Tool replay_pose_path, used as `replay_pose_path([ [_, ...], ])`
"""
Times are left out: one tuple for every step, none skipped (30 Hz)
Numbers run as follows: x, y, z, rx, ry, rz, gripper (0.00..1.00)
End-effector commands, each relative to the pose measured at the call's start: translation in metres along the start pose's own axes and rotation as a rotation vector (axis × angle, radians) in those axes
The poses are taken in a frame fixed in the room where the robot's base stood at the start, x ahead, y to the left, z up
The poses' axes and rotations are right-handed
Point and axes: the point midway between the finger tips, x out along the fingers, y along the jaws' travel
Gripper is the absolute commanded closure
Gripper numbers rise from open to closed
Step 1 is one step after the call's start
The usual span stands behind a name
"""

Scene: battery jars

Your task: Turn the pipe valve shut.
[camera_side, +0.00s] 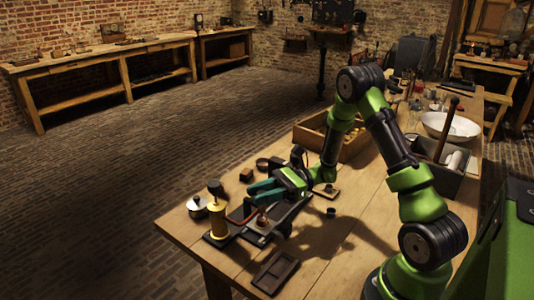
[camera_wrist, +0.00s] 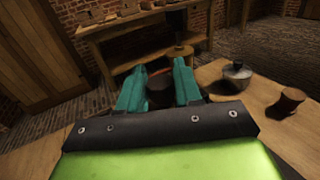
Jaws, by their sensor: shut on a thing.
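My gripper (camera_side: 264,190) has teal fingers and hangs over the near-left end of the wooden bench, its fingers pointing left. In the wrist view, a dark reddish-brown round thing (camera_wrist: 160,90) sits between the fingers (camera_wrist: 160,84), and the gripper is shut on it. Its lower part is hidden behind my gripper's black edge. A small fixture (camera_side: 259,228) with a reddish part stands on a dark base below the fingers. I cannot tell for sure which thing is the pipe valve, or how far it is turned.
An empty dark tray (camera_side: 275,272) lies near the front edge. A wooden crate (camera_side: 310,138) stands behind.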

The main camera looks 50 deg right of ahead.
Motion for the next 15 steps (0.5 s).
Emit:
replay_pose_path([
  [-0.0016, -0.0007, -0.0006, 0.001, 0.001, 0.022, 0.96],
  [-0.0015, -0.0009, -0.0006, 0.001, 0.001, 0.035, 0.96],
  [-0.0013, -0.0005, -0.0006, 0.002, 0.001, 0.053, 0.96],
  [-0.0013, -0.0006, -0.0006, 0.002, 0.001, 0.064, 0.96],
  [-0.0014, -0.0006, -0.0006, 0.001, 0.001, 0.074, 0.96],
  [-0.0015, -0.0006, -0.0006, 0.001, 0.002, 0.085, 0.96],
  [-0.0015, -0.0006, -0.0005, 0.001, 0.002, 0.092, 0.96],
  [-0.0014, -0.0004, -0.0005, 0.001, 0.001, 0.099, 0.96],
  [-0.0013, -0.0002, -0.0005, 0.001, 0.002, 0.107, 0.96],
  [-0.0013, -0.0002, -0.0005, 0.001, 0.002, 0.112, 0.96],
  [-0.0012, -0.0003, -0.0005, 0.001, 0.001, 0.115, 0.96],
  [-0.0011, -0.0003, -0.0004, 0.001, 0.001, 0.119, 0.96],
  [-0.0011, -0.0003, -0.0004, 0.002, 0.001, 0.12, 0.96],
  [-0.001, -0.0002, -0.0004, 0.002, 0.001, 0.122, 0.96],
  [-0.001, -0.0001, -0.0005, 0.002, 0.001, 0.123, 0.96],
])
